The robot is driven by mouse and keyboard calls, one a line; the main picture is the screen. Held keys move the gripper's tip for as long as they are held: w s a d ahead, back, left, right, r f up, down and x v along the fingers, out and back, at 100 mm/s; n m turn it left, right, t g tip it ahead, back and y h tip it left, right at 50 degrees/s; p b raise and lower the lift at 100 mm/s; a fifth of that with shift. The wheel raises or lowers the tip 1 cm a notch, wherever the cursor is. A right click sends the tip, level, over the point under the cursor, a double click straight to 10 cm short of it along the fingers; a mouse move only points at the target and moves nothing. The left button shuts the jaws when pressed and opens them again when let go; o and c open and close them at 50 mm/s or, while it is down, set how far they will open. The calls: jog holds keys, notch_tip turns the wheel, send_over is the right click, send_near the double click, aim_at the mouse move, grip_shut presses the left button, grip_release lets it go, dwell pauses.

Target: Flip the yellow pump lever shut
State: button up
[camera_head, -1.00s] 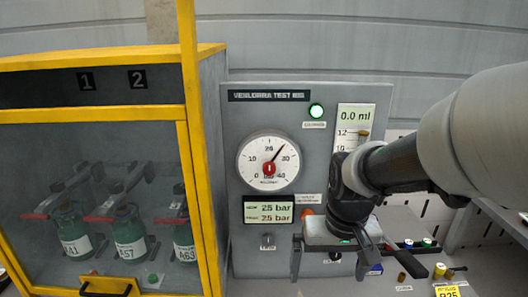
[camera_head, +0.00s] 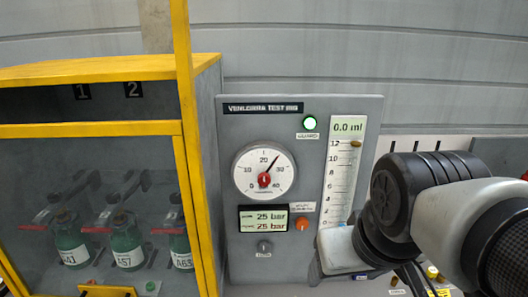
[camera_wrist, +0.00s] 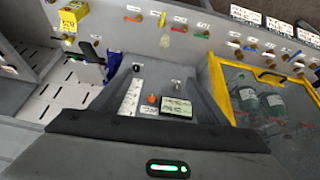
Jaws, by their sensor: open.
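A small yellow lever (camera_wrist: 162,19) shows near the top of the wrist view, in a row of valves with coloured handles. It stands up from the bench; its exact position is too small to tell. I cannot make it out in the head view. My gripper (camera_head: 368,286) is open and empty, pointing down in front of the grey test rig. Its tips are near the lower edge of the head view, partly cut off. The lever lies apart from it.
The test rig (camera_head: 235,150) has a gauge (camera_head: 264,173) and a display (camera_head: 262,220) reading 25 bar. A yellow-framed cabinet (camera_head: 90,130) with green bottles stands left. Red (camera_wrist: 181,19) and green (camera_wrist: 203,34) handles sit beside the yellow lever.

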jog(key=w+a+f+n+g+b, duration=0.1)
jog(key=w+f+n+b, duration=0.1)
jog(key=f, duration=0.4)
jog(key=w+a+f+n+g+h+b, duration=0.1)
jog(key=w+f+n+b, duration=0.1)
jog(key=f+n+b, duration=0.2)
jog(key=w+a+f+n+g+b, duration=0.1)
jog(key=w+f+n+b, duration=0.1)
jog(key=f+b, duration=0.4)
jog(key=shift+w+a+f+n+h, duration=0.15)
jog(key=shift+f+n, duration=0.25)
jog(key=shift+f, duration=0.4)
jog(key=shift+w+f+n+h, duration=0.1)
jog(key=shift+f+n+h, duration=0.25)
jog(key=shift+f, duration=0.4)
grip_shut()
jog(key=w+a+f+n+g+b, duration=0.1)
jog(key=w+a+f+n+b, duration=0.1)
jog(key=f, duration=0.5)
jog(key=w+a+f+n+g+b, duration=0.1)
jog(key=a+f+n+b, duration=0.1)
jog(key=f+n+b, duration=0.3)
notch_tip(320, 180, down, 2)
jog(key=shift+w+a+f+n+h, duration=0.15)
jog(key=shift+w+a+n+h, duration=0.05)
jog(key=shift+w+n+h, duration=0.2)
